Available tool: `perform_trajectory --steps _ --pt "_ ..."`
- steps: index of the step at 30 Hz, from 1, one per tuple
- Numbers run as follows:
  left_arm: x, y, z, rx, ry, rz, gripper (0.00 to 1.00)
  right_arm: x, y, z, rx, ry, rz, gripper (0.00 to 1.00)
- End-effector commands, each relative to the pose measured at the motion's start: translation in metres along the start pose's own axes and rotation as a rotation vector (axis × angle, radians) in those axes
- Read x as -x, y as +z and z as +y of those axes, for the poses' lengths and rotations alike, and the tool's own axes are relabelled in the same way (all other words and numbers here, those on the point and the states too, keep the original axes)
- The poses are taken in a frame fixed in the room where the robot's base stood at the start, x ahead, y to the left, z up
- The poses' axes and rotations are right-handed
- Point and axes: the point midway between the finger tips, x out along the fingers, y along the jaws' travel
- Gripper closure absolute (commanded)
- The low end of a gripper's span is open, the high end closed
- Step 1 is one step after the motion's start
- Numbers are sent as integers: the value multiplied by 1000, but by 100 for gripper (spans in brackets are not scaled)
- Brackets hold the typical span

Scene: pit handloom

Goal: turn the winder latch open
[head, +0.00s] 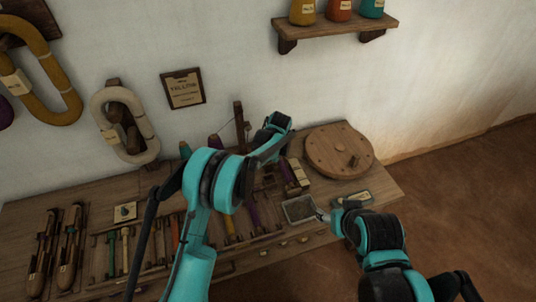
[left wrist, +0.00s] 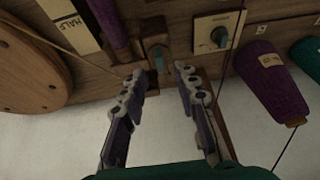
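In the left wrist view, my left gripper (left wrist: 160,72) is open, its two fingers apart with nothing between them. A pale plate with a dark and teal turn knob (left wrist: 218,37) is right of the fingers. I cannot tell for certain which of these is the winder latch. In the head view, the left wrist reaches beside the dark wooden post (head: 239,125), and its fingers are hidden. My right gripper (head: 327,217) is beside a grey tray (head: 299,209); its opening is unclear.
A round wooden disc (head: 339,151) lies on the right of the bench (head: 383,188). A labelled box (head: 298,172) stands left of it. In the left wrist view, a purple cone (left wrist: 265,72) stands right of the fingers. Several spools and shuttles fill the bench's left.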

Motion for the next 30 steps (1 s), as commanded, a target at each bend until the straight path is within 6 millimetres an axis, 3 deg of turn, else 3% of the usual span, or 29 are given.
perform_trajectory --steps 6,12,30 --pt "49 1 0 0 0 0 70 0 0 0 0 0 0 44" --pt "74 0 0 0 0 0 70 0 0 0 0 0 0 44" --pt "80 0 -1 0 0 0 70 0 0 0 0 0 0 44"
